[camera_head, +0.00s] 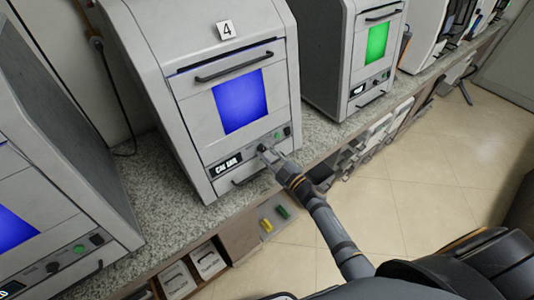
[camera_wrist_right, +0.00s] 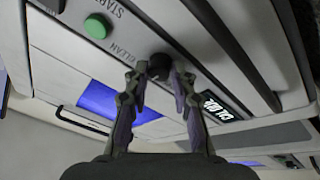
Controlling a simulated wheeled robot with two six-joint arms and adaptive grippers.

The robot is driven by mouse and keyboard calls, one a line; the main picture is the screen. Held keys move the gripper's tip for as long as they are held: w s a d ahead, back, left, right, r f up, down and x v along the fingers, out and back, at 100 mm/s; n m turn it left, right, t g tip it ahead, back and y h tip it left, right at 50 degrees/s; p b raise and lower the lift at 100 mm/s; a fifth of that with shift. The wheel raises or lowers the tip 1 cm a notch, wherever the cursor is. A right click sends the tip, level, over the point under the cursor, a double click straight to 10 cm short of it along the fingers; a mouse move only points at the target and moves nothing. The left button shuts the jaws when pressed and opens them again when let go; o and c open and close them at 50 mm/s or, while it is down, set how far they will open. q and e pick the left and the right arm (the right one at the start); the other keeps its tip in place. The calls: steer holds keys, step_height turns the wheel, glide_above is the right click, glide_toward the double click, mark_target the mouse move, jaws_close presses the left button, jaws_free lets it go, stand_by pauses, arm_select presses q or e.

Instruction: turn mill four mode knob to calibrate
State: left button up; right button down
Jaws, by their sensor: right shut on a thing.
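Mill four (camera_head: 185,110) is the light grey machine marked 4, with a blue lit window, on the counter in the head view. Its small display (camera_head: 226,165) reads what looks like "CAL BUR"; in the wrist view the display (camera_wrist_right: 218,106) is partly cut by my finger. The mode knob (camera_wrist_right: 160,66) is dark and round, on the front panel beside the display. My right gripper (camera_head: 268,152) reaches the panel from the lower right. In the wrist view its two fingers (camera_wrist_right: 160,80) are shut on the knob, one on either side. My left gripper is not in view.
A green button (camera_wrist_right: 97,26) sits beside the knob on the panel. A second mill (camera_head: 345,60) with a green window stands to the right, another mill (camera_head: 50,190) to the left. The speckled counter (camera_head: 165,215) shows bare between them. Open floor lies at right.

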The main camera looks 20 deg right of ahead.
steer(key=c, duration=1.1)
jaws_free()
steer(key=shift+s, duration=0.1)
steer(key=v, duration=1.2)
